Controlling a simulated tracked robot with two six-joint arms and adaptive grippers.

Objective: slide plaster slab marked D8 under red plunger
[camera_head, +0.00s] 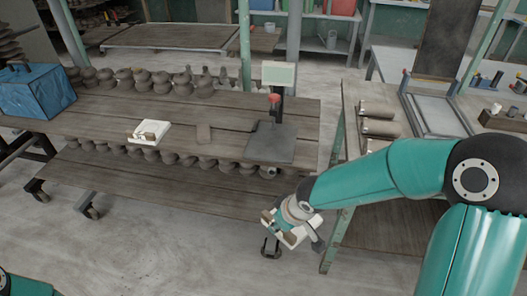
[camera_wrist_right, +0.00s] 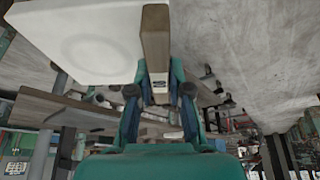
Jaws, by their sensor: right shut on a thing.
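My right gripper (camera_head: 288,228) is in front of the bench, above the floor. In the right wrist view its fingers (camera_wrist_right: 160,88) are shut on a brown block-like grip beside a white slab (camera_wrist_right: 80,45) with a faint round hollow. Little of this slab shows in the head view. Another white slab (camera_head: 149,132) with a brown grip lies on the bench, left of centre. The red plunger (camera_head: 274,98) hangs on a dark stand over a dark square plate (camera_head: 270,143) at the bench's right. I cannot read D8 on either slab. My left gripper is out of view.
The plank bench (camera_head: 105,117) has a row of dark clay lumps (camera_head: 130,82) at the back and a blue box (camera_head: 34,90) at the left. A second table with grey rolls (camera_head: 380,127) stands at the right.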

